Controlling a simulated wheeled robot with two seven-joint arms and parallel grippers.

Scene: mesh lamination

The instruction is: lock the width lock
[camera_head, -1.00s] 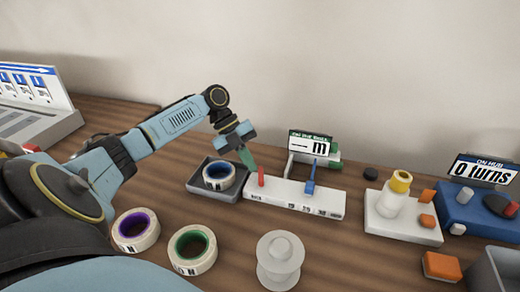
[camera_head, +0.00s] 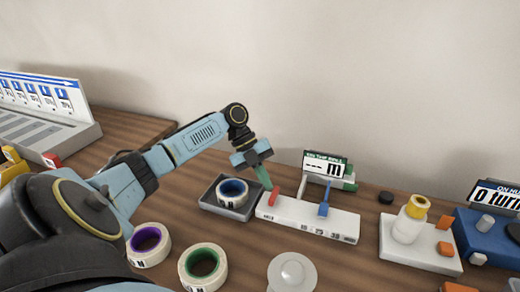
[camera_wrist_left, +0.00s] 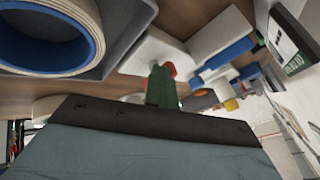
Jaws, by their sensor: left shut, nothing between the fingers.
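The white width block (camera_head: 292,215) lies on the table, with printed marks along its front face. A red lever (camera_head: 274,196), which I take for the width lock, stands at its left end and leans to the right. A blue slider (camera_head: 324,199) stands further right on the block. My left gripper (camera_head: 265,179) is shut and empty, its green fingertips at the red lever's upper left; touching or just apart, I cannot tell. In the left wrist view the green fingers (camera_wrist_left: 161,86) partly hide the red lever (camera_wrist_left: 171,69). My right gripper is not in view.
A grey tray (camera_head: 211,204) holding a blue-cored tape roll (camera_head: 232,190) sits left of the block. A display (camera_head: 324,165) stands behind it. Purple-cored (camera_head: 148,245) and green-cored (camera_head: 203,266) rolls and a pale spool (camera_head: 292,272) lie in front. A bottle (camera_head: 409,222) stands right.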

